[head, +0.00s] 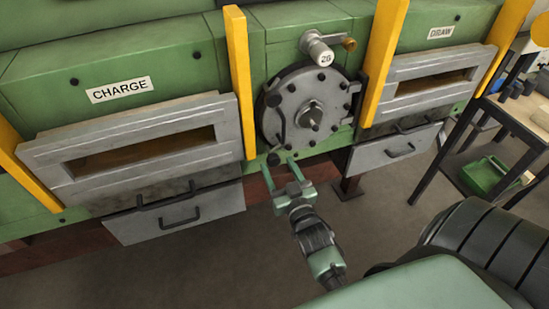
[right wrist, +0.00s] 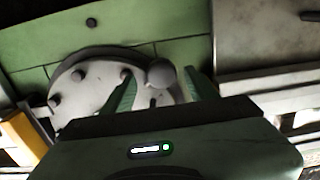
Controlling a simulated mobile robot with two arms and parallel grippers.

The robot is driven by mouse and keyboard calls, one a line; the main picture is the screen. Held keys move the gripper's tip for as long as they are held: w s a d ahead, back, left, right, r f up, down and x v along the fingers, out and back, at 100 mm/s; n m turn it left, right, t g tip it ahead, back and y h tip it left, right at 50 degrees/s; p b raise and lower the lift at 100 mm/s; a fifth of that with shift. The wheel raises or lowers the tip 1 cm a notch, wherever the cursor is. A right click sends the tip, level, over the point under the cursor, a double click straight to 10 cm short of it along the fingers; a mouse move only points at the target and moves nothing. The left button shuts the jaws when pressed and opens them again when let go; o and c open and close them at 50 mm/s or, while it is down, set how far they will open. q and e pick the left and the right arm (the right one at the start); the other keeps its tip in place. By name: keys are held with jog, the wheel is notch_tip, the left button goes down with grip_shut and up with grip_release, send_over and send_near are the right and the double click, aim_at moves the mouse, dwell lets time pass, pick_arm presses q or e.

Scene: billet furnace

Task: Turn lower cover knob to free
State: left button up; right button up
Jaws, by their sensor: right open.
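The round grey bolted cover (head: 292,100) is on the green furnace front. A small dark ball knob (head: 273,159) sits just below the cover's lower left edge; I take it as the lower cover knob. My right gripper (head: 279,170) reaches up to it from below, with its green fingers apart. In the right wrist view the round knob (right wrist: 161,73) shows between the open fingers (right wrist: 160,88), nearer the right one. I cannot tell whether either finger touches it. The knob's stem is mostly hidden. My left gripper is out of view.
The CHARGE door (head: 140,140) is left of the cover and the DRAW door (head: 425,85) is right. Yellow posts (head: 240,80) flank the cover. A dark-framed table (head: 525,115) with a green bin (head: 487,177) stands at the right. The floor below the cover is clear.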

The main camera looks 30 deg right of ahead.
aim_at(275, 163)
jog(key=x, duration=0.3)
jog(key=shift+w+a+f, duration=0.1)
jog(key=shift+w, duration=0.1)
jog(key=c, duration=1.2)
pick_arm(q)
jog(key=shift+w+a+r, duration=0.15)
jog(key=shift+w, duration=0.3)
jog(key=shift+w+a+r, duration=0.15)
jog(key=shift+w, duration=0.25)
pick_arm(e)
grip_shut()
